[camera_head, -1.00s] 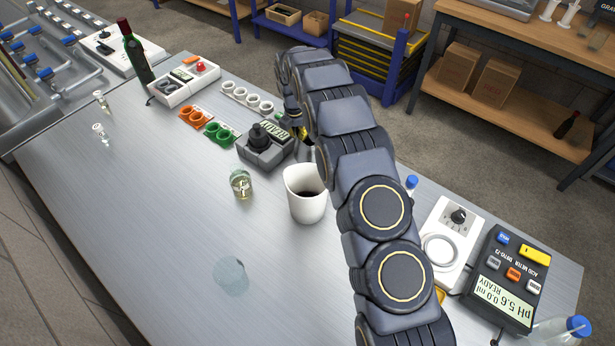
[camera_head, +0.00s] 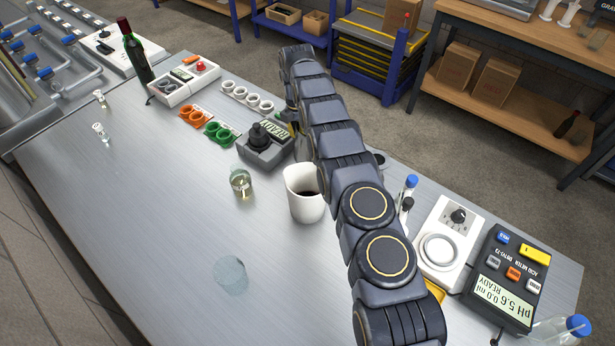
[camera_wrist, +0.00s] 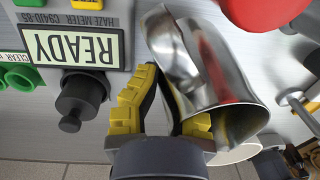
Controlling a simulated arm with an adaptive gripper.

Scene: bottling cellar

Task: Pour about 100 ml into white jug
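The white jug (camera_head: 295,207) stands upright on the bench left of my arm in the head view, with something dark inside it. Its pale rim (camera_wrist: 238,153) seems to show at the lower right of the wrist view. A shiny metal vessel (camera_wrist: 212,68) with a strap handle (camera_wrist: 168,62) fills the middle of the wrist view. My gripper (camera_wrist: 172,105) has its yellow-padded fingers either side of the handle strip, with a gap visible beside the left finger. Firm contact cannot be seen. In the head view my arm hides the gripper and most of the metal vessel.
The haze meter (camera_head: 265,150) is close behind the jug; its READY display (camera_wrist: 72,46) shows in the wrist view. A small glass (camera_head: 241,183) of pale liquid stands left of the jug. A heater plate (camera_head: 447,240) and acid meter (camera_head: 508,278) are at right.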

